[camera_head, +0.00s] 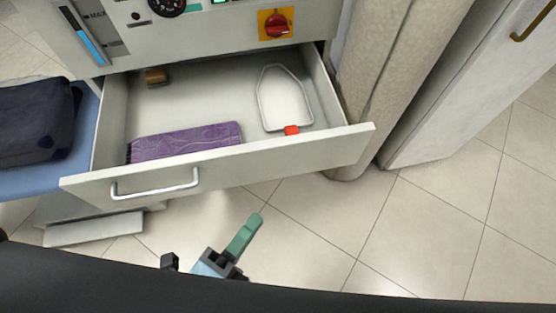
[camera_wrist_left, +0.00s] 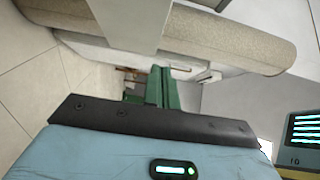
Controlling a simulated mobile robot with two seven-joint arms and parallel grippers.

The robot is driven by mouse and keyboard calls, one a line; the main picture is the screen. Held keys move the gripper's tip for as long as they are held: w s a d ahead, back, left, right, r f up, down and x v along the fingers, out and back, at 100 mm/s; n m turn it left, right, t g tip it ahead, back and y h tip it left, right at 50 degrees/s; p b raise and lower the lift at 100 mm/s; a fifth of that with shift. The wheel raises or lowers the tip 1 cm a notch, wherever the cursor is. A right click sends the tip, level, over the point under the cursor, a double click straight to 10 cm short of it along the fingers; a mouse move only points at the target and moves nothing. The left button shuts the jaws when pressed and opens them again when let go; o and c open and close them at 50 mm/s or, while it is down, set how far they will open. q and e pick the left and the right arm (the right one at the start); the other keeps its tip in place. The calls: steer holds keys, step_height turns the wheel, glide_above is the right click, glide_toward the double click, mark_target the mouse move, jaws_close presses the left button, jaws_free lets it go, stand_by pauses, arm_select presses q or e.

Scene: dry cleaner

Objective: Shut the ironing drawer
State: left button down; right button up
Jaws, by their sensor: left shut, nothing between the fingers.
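The ironing drawer (camera_head: 300,153) is pulled open from the grey machine cabinet in the head view. Its white front carries a pale metal bar handle (camera_head: 155,188) on the left part. My left gripper (camera_head: 252,225) has green fingers, shut with nothing between them. In the head view it appears below the drawer front, to the right of the handle, with a visible gap to the front. The green fingers (camera_wrist_left: 163,88) also show in the left wrist view, closed together. My right gripper is not in view.
A blue board (camera_head: 50,178) with a dark folded cloth (camera_head: 35,120) stands left. A beige padded column (camera_head: 385,70) stands right. Tiled floor is clear in front.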

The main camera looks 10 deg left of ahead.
mark_target(289, 145)
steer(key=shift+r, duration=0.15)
